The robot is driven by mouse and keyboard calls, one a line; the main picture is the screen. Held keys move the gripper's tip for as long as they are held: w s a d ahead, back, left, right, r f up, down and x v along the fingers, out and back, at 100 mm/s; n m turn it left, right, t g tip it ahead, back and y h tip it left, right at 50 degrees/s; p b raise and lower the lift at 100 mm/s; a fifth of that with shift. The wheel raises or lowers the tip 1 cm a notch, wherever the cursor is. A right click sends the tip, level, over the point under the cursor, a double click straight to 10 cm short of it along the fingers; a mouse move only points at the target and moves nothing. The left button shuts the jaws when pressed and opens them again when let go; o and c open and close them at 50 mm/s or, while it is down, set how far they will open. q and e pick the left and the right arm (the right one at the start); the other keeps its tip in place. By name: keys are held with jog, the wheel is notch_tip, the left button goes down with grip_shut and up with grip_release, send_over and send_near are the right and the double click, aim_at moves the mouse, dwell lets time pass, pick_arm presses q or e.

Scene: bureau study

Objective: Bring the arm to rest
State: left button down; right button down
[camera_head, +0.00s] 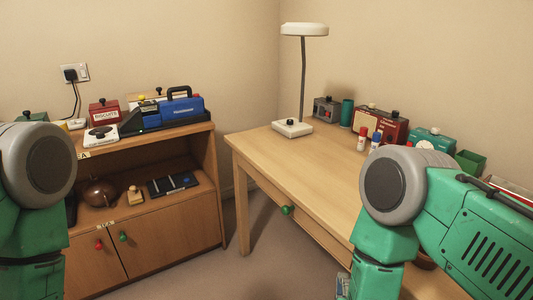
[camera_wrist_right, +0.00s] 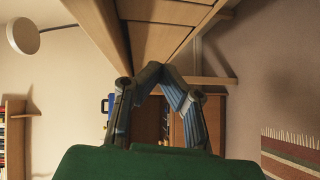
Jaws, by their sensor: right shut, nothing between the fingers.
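My right arm (camera_head: 385,240) comes in from the right, bent beside the wooden desk (camera_head: 300,160), its green forearm hanging down near the front edge. Only a small part of my right gripper (camera_head: 343,286) shows at the bottom of the head view. In the right wrist view my right gripper (camera_wrist_right: 162,72) has its fingertips together with nothing held, below the desk's edge. My left arm (camera_head: 38,190) stands at the left edge of the head view; its gripper is out of frame.
The desk carries a lamp (camera_head: 292,128), a red radio (camera_head: 385,124) and small boxes. A drawer with a green knob (camera_head: 286,210) faces the room. A wooden cabinet (camera_head: 170,250) with a blue toolbox (camera_head: 182,108) on top stands left. Floor between is clear. A striped rug (camera_wrist_right: 290,158) shows right.

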jog(key=s+d+f+m+g+y, duration=0.1)
jog(key=s+d+f+m+g, duration=0.1)
jog(key=s, duration=0.7)
jog(key=s+d+f+m+g+y+p, duration=0.1)
jog(key=s+d+f+m+g+y, duration=0.1)
jog(key=s+m+g, duration=0.5)
jog(key=s+d+f+m+g+y, duration=0.1)
jog(key=s+d+f+m+g, duration=0.2)
jog(key=s+g, duration=0.3)
jog(key=s+f+m, duration=0.1)
jog(key=s, duration=0.3)
jog(key=shift+s+d+f+g, duration=0.15)
jog(key=shift+s+f+g, duration=0.15)
jog(key=shift+f, duration=0.05)
